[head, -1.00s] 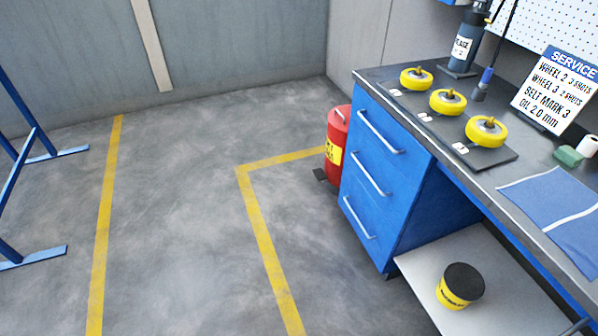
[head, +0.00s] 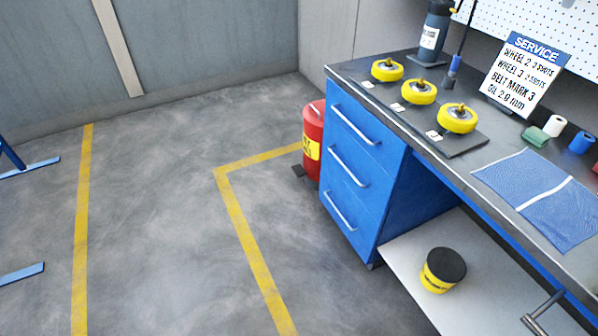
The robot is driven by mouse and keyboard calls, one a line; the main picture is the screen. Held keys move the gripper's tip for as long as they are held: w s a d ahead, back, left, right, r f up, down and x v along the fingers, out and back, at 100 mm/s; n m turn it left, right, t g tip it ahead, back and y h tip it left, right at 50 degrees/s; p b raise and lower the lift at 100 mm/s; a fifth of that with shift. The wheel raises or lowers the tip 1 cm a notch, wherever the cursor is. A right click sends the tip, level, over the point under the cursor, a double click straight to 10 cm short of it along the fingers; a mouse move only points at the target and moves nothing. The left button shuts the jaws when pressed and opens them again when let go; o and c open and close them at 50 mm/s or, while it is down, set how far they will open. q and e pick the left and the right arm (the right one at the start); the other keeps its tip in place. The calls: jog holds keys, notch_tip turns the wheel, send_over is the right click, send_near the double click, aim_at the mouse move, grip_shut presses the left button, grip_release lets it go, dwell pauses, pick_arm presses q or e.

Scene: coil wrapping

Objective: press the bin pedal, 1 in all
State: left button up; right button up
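A red bin (head: 313,141) with a yellow label stands on the floor at the left end of the blue workbench, partly hidden behind the drawer cabinet. Its dark pedal (head: 298,171) sticks out low at the bin's left side, just above the floor. The lid looks closed. Neither of my grippers shows in the head view.
The blue drawer cabinet (head: 362,171) stands right beside the bin. The bench top holds yellow wheels (head: 419,92), a service sign (head: 523,72) and a blue cloth (head: 541,197). A yellow tub (head: 443,270) sits on the lower shelf. The floor left of the bin is clear.

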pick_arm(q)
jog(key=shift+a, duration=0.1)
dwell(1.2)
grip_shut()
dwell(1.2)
